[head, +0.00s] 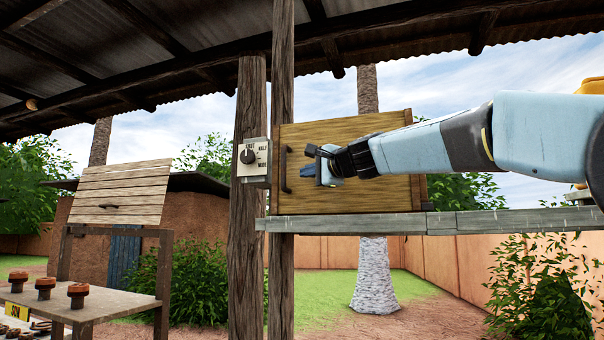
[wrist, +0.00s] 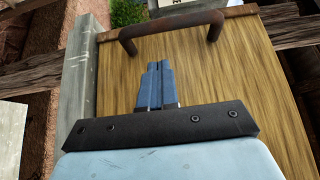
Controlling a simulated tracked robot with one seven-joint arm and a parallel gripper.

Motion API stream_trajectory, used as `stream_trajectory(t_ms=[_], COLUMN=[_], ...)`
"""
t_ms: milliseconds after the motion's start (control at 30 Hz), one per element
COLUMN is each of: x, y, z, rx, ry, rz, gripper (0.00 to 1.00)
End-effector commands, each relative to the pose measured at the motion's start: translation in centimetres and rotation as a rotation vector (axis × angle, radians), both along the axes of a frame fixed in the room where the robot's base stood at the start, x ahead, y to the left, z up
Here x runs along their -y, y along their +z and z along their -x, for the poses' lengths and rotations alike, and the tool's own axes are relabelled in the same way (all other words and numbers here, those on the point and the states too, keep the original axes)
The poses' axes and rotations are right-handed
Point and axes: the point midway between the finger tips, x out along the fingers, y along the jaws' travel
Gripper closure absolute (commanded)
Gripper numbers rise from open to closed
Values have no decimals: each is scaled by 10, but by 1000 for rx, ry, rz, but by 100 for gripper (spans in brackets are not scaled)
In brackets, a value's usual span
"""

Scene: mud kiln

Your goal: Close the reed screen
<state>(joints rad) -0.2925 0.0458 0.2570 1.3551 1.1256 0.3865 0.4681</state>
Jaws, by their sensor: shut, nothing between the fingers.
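The reed screen appears to be the tan, streaked upright panel (head: 350,190) on the grey shelf, also large in the wrist view (wrist: 240,85). A dark bar handle (head: 285,168) stands upright near its left edge; in the wrist view the handle (wrist: 170,27) crosses the top. My gripper (head: 321,166) is in front of the panel, to the right of the handle and apart from it. Its blue fingers (wrist: 157,68) are together and empty, pointing toward the handle in the wrist view. I cannot tell how far the screen stands open.
A wooden post (head: 248,200) with a dial box (head: 252,160) stands just left of the panel. The grey shelf (head: 430,222) runs below it. At left are a slatted board (head: 120,190) and a bench (head: 100,293) with brown knobbed pieces (head: 77,294).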

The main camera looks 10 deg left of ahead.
Motion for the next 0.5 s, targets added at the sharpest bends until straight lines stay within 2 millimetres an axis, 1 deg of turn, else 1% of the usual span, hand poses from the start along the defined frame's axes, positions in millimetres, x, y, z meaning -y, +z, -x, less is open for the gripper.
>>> stream_trajectory(t_ms=[33,100,500], x=[8,18,63], y=[1,1,0], z=[4,13,54], rx=[1,2,2], ry=[-1,-1,6], rz=[0,0,1], gripper=[100,100,100])
